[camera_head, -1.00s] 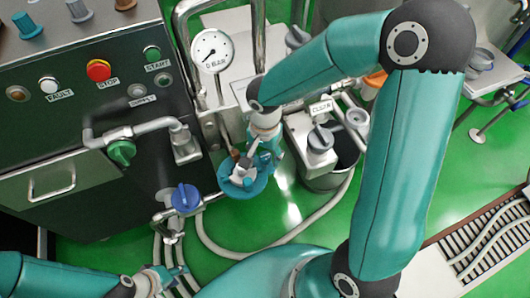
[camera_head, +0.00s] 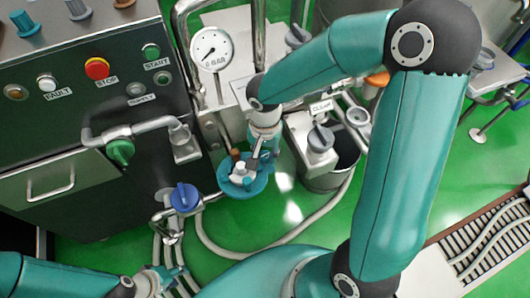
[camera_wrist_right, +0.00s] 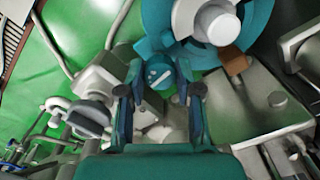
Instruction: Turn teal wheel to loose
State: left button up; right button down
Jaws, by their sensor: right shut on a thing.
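The teal wheel (camera_head: 256,184) lies below the pressure gauge, with a pale hub and a brown knob on its far side. It also shows at the top of the right wrist view (camera_wrist_right: 262,22). My right gripper (camera_head: 258,158) reaches down onto the wheel's rim from above. In the right wrist view its two fingers (camera_wrist_right: 163,92) are on either side of a round teal piece (camera_wrist_right: 160,70) at the wheel's edge, and it is shut on the wheel. My left gripper (camera_head: 168,278) is at the lower left, away from the wheel; its finger opening is unclear.
The pressure gauge (camera_head: 211,49) stands behind the wheel. A blue valve handle (camera_head: 185,197) is close on its left, and a green valve handle (camera_head: 120,152) is on the cabinet pipe. A grey knob (camera_head: 321,138) is on the right. Hoses run across the green floor below.

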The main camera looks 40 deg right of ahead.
jog(key=n, duration=0.2)
jog(key=shift+n+b, duration=0.3)
jog(key=shift+b, duration=0.05)
jog(key=n, duration=0.2)
jog(key=shift+n, duration=0.4)
jog(key=n, duration=0.5)
jog(key=shift+d+r, duration=0.1)
jog(key=n, duration=0.5)
jog(key=shift+n+p, duration=0.35)
jog(key=shift+n, duration=0.05)
jog(key=n+p, duration=0.1)
jog(key=n, duration=0.5)
jog(key=shift+w+d+p, duration=0.1)
jog(key=shift+p, duration=0.3)
jog(key=c, duration=0.8)
grip_release()
